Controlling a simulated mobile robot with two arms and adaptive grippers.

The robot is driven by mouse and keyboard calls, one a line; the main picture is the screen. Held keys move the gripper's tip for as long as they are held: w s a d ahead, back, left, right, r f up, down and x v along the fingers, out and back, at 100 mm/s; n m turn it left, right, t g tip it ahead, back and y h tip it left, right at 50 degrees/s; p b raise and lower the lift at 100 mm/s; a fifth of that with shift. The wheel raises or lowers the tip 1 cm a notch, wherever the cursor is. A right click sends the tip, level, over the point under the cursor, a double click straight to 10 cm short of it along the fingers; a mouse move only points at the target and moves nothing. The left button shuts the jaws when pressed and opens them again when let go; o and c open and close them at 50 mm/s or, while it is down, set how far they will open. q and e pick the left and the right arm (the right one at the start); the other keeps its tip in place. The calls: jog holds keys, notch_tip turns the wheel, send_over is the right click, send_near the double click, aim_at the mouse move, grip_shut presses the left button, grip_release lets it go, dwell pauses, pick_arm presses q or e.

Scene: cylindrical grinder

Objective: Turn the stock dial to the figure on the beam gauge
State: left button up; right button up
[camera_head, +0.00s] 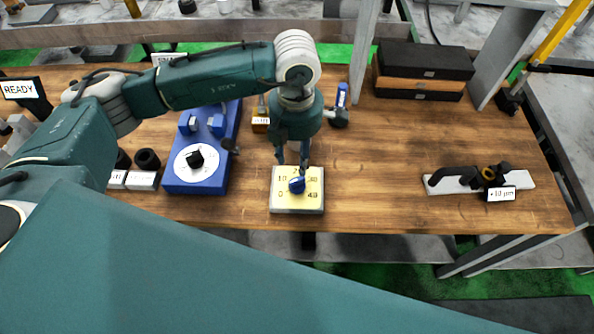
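The stock dial is a pale yellow square plate (283,203) with figures from 0 to 40 around a blue knob (297,186). It lies near the front edge of the wooden bench. My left gripper (293,166) points down over the dial, its fingers apart. One finger is right at the knob; whether it touches cannot be told. The gripper partly covers the upper figures, and the knob's setting is unclear. The beam gauge (455,180), a light bar with black parts, lies at the right; its small white label (501,194) seems to read +10 µm. My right gripper is not in view.
A blue fixture (212,150) with a round white dial stands left of the stock dial. Black boxes (423,70) are stacked at the back right, near a grey upright (364,45). The bench (375,150) is clear between dial and beam gauge.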

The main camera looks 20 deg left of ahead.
aim_at(296, 178)
pick_arm(q)
notch_tip(296, 178, down, 7)
jog(key=shift+f+p, duration=0.2)
jog(key=shift+p, duration=0.9)
jog(key=shift+d+f, duration=0.1)
jog(key=shift+f, duration=0.6)
grip_shut()
